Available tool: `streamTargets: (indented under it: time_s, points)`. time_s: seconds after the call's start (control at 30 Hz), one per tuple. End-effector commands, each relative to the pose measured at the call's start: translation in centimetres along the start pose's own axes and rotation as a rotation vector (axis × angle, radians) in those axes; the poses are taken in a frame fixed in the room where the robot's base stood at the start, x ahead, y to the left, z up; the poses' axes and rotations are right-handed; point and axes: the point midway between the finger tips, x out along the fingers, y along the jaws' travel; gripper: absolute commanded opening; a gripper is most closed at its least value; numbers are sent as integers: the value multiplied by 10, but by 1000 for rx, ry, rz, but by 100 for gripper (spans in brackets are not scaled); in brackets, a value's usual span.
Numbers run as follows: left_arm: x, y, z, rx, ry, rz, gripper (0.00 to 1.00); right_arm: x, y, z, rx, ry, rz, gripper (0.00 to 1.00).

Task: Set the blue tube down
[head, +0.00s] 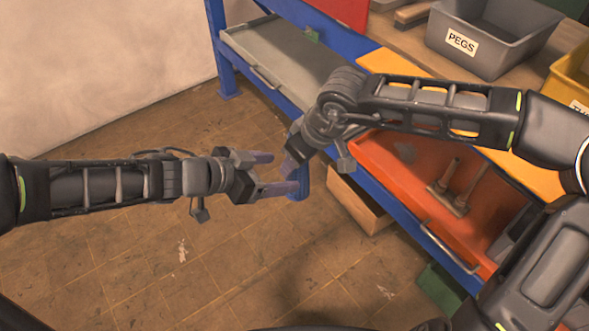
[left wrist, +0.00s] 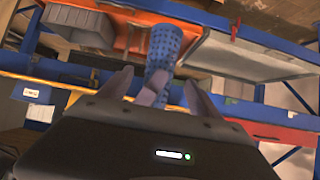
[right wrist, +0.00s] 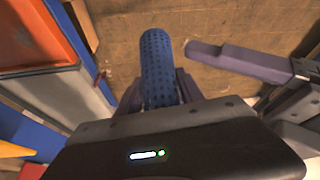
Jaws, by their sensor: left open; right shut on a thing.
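The blue tube (head: 303,181) is held in my right gripper (head: 297,172), in mid-air in front of the bench. In the right wrist view the dotted tube (right wrist: 158,65) stands between the two fingers of my right gripper (right wrist: 158,92). My left gripper (head: 272,173) is open and empty, its fingers pointing at the tube from the left. In the left wrist view the tube (left wrist: 163,48) is ahead of my open left gripper (left wrist: 158,90), with a purple finger of my right gripper in front of it. The tube's lower end is partly hidden in the head view.
A blue-framed bench holds a grey tray (head: 290,62) at the back and an orange tray (head: 400,185) with metal parts. A grey PEGS bin (head: 490,35) and a yellow bin (head: 573,78) stand above. A wooden box (head: 358,203) sits below. The tiled floor at left is clear.

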Motion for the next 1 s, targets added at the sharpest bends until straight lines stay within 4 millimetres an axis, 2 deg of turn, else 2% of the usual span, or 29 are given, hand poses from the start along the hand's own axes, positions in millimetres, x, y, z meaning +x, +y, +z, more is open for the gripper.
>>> streamTargets:
  time_s: [0.03,0.2,0.4,0.8,1.0]
  points:
    - [11,2,1,-2,-4,6,74,0,0,0,0,0,0,6]
    - [40,2,1,-3,-3,5,74,0,0,0,0,0,0,6]
    - [64,1,0,0,-2,3,74,0,0,0,0,0,0,6]
    - [70,0,1,0,-2,-1,74,0,0,0,0,0,0,6]
    - [70,0,1,0,-2,0,57,0,0,0,0,0,0,6]
